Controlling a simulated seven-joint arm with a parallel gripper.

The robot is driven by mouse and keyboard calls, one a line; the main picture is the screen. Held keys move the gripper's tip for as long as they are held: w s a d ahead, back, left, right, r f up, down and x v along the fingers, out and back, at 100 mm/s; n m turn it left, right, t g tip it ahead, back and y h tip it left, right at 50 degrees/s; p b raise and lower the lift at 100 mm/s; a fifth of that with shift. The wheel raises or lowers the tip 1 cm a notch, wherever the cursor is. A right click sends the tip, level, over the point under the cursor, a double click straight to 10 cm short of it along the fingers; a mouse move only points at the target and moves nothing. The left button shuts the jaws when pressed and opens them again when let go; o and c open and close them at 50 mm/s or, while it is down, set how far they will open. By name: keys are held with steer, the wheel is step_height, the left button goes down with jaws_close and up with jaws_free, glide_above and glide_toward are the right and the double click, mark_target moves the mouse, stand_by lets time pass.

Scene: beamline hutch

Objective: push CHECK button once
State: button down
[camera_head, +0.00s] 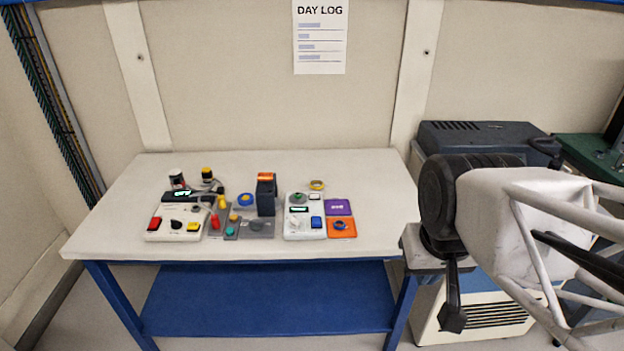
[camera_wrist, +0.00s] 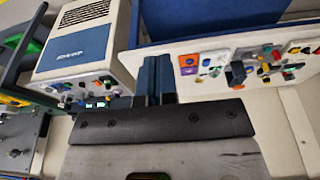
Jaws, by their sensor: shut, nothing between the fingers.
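A left white control box (camera_head: 160,231) with a lit green display, red and yellow buttons and a black knob sits on the white table (camera_head: 360,185). My gripper (camera_head: 452,320) points down, right of the table and well apart from the boxes. In the wrist view its fingers (camera_wrist: 155,82) are together and empty, and the boxes appear small at upper right.
A dark upright block (camera_head: 266,195) with an orange top stands between the boxes. Purple (camera_head: 338,207) and orange (camera_head: 341,228) pads lie to the right. A white-and-blue machine (camera_wrist: 85,45) stands beside the table. The table's right side is bare.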

steer(key=shift+w, duration=0.1)
stand_by(0.5)
steer(key=m+t+y, duration=0.2)
steer(key=t+y, duration=0.3)
steer(key=y, duration=0.1)
glide_above(316, 194)
step_height(316, 194, down, 14)
steer(key=shift+w+f, duration=0.15)
steer(key=shift+f, duration=0.05)
steer(key=shift+f, duration=0.2)
steer(key=shift+f, duration=4.15)
steer(key=shift+f, duration=0.6)
